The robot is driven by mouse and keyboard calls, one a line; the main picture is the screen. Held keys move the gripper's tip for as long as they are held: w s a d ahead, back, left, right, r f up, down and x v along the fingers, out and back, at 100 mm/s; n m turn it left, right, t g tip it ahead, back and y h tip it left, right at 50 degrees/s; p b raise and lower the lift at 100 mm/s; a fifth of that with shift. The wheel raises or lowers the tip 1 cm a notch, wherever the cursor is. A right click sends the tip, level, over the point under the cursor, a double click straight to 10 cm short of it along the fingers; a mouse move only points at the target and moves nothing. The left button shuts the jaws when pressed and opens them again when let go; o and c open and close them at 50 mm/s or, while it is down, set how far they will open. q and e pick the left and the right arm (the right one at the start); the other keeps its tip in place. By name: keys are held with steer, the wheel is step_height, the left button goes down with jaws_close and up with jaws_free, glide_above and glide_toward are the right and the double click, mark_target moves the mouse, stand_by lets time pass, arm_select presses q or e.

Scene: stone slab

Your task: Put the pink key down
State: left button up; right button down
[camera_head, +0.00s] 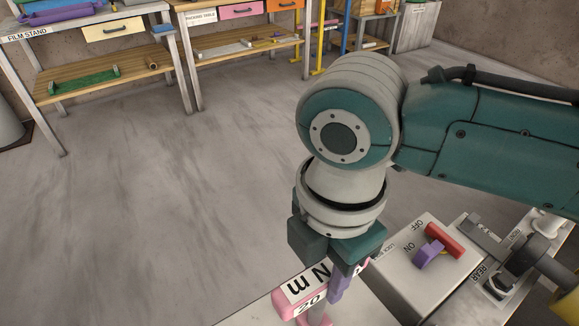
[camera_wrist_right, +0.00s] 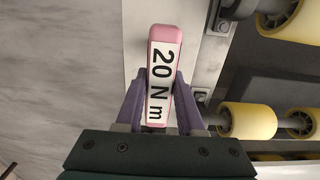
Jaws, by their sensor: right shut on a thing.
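The pink key (camera_head: 283,304) has a white label reading "20 N m". It is at the bottom of the head view, below my right gripper (camera_head: 341,282). In the right wrist view the pink key (camera_wrist_right: 164,33) lies between the two purple fingers of my right gripper (camera_wrist_right: 160,76), which are shut on it. Its lower end is cut off by the head view's bottom edge. Under it is a pale flat surface (camera_head: 375,312); I cannot tell whether the key touches it. My left gripper is not in view.
Yellow rollers (camera_wrist_right: 250,121) lie right of the key. Workbenches (camera_head: 100,85) stand far back; the floor between is clear.

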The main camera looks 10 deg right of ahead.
steer(key=shift+f, duration=0.35)
steer(key=shift+f, duration=0.15)
steer(key=c, duration=0.5)
jaws_free()
